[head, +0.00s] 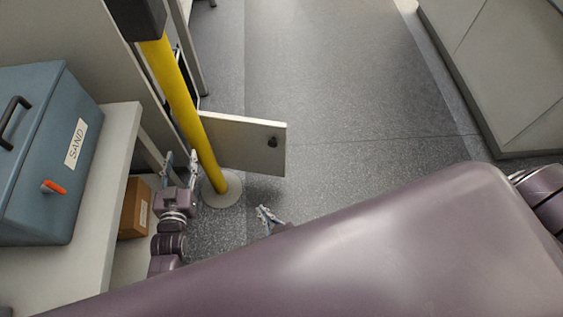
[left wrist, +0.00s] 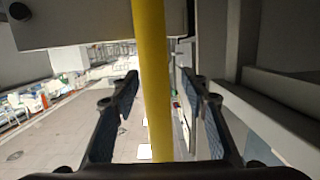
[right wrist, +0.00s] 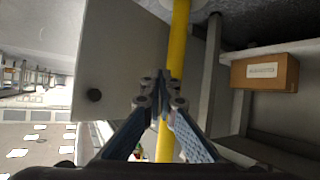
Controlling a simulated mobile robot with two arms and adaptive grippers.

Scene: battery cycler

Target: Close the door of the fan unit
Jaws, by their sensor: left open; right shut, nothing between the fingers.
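The fan unit's door (head: 245,143) is a pale flat panel standing open, swung out into the aisle behind the yellow post, with a dark knob near its free edge. It also shows in the right wrist view (right wrist: 118,75), left of the post, with its knob at lower left. My left gripper (head: 180,160) is open and empty beside the post, on its left; in the left wrist view the post runs between the fingers' outlines, but I cannot tell its depth. My right gripper (head: 263,211) is shut and empty, in front of and below the door. The fan unit's body is mostly hidden.
The yellow post (head: 178,95) stands on a round base (head: 222,190) close to the door. A bench (head: 112,160) at left carries a blue sand box (head: 45,190); a cardboard box (head: 134,208) sits below. Open floor lies right of the door, with grey cabinets (head: 505,65) beyond.

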